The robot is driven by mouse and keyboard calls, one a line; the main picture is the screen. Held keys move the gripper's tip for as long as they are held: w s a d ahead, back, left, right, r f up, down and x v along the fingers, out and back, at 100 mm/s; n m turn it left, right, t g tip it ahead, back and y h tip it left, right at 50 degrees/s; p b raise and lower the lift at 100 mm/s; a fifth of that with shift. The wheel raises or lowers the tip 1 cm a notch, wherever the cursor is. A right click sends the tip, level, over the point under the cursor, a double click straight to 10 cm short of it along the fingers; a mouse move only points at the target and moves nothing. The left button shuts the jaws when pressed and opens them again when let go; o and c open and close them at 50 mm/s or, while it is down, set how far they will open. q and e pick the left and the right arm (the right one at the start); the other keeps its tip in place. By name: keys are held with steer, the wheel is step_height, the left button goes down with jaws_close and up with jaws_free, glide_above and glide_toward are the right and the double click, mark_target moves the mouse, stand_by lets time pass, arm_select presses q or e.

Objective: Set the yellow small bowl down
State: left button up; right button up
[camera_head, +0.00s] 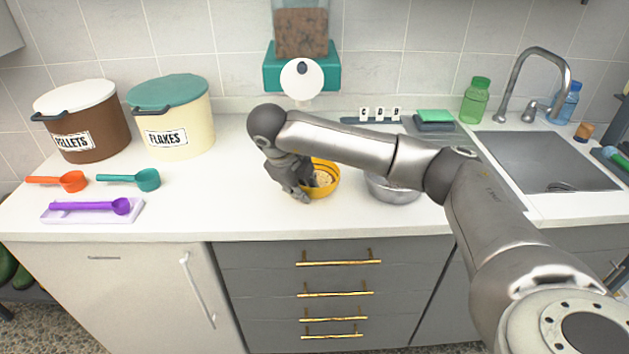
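The yellow small bowl (332,185) is at the middle of the white counter, with pale food inside. It appears upright, and I cannot tell whether its base touches the counter. My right gripper (303,192) is at the bowl's left side, pointing down, with its fingers at the bowl's left rim. The fingers overlap the rim and partly hide each other, so I cannot tell whether they are closed on it. My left gripper is not in view.
A metal bowl (393,190) stands just right of the yellow bowl, partly behind my arm. A food dispenser (302,68) hangs behind. Scoops (148,180) and two canisters (88,122) are at left; the sink (545,160) is at right. The counter left of my gripper is clear.

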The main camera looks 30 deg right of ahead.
steer(key=shift+d+f, duration=0.2)
steer(key=shift+f, duration=0.2)
jaws_close()
steer(key=shift+r, duration=0.15)
